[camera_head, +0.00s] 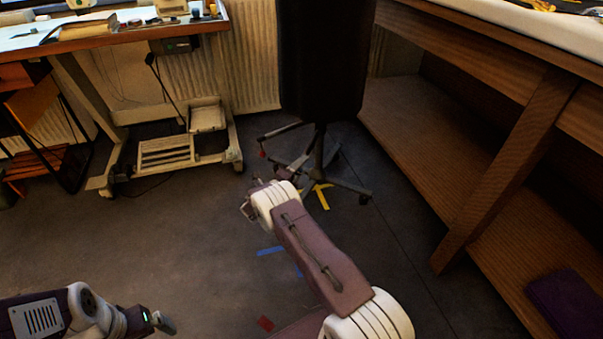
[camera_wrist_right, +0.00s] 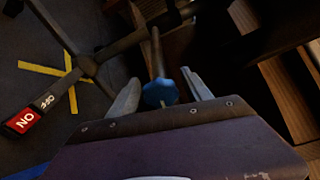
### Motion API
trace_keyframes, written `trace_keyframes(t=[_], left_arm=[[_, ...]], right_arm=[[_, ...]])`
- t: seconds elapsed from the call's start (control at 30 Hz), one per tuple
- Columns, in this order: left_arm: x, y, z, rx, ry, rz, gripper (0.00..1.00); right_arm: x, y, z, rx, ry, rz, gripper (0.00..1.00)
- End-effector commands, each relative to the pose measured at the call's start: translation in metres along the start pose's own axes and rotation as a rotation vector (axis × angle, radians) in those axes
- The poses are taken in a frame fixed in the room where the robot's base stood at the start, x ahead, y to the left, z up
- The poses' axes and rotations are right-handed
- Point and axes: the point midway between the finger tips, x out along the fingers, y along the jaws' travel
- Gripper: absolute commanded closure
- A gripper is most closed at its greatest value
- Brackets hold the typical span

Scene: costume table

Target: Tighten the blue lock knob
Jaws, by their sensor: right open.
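The blue lock knob (camera_wrist_right: 160,92) shows in the right wrist view at the end of a dark rod. It appears between the two pale fingers of my right gripper (camera_wrist_right: 160,92), which are spread apart with a gap on each side. I cannot tell how deep between them it lies. In the head view my right arm reaches over the floor toward the foot of a dark stand, with the gripper (camera_head: 254,200) partly hidden by its wrist. I cannot make out the knob there. My left gripper (camera_head: 162,322) is low at the left, far from the stand.
The dark stand (camera_head: 325,60) has splayed legs on the floor. In the wrist view, a red ON/OFF label (camera_wrist_right: 25,121) sits on one leg, by yellow floor tape (camera_wrist_right: 42,68). A wooden table with a shelf (camera_head: 440,165) bounds the right; a white-footed table (camera_head: 165,155) stands left.

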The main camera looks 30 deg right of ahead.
Motion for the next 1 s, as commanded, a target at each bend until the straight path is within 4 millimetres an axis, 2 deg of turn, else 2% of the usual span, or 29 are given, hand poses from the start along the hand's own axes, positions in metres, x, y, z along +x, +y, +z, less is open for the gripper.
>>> trace_keyframes(t=[0.1, 0.33, 0.53, 0.57, 0.83, 1.0], left_arm=[[0.006, 0.0, 0.001, 0.0, 0.0, 0.0, 0.02], [0.005, 0.0, 0.001, 0.0, 0.0, 0.0, 0.02], [0.005, 0.0, 0.001, 0.0, 0.0, 0.0, 0.02], [0.005, 0.0, 0.001, 0.0, 0.0, 0.0, 0.02], [0.001, 0.0, 0.0, 0.0, 0.0, 0.0, 0.02], [-0.006, 0.0, -0.001, 0.0, 0.0, 0.0, 0.02]], right_arm=[[0.008, 0.001, -0.001, -0.001, 0.001, 0.0, 0.42], [0.008, -0.001, 0.0, -0.001, 0.0, 0.001, 0.42], [0.008, -0.001, 0.0, -0.001, 0.0, 0.001, 0.98], [0.008, -0.001, 0.0, -0.001, 0.0, 0.001, 1.0], [0.008, -0.002, 0.0, 0.032, 0.001, 0.009, 1.0], [0.008, -0.002, 0.001, 0.119, 0.001, 0.031, 1.0]])
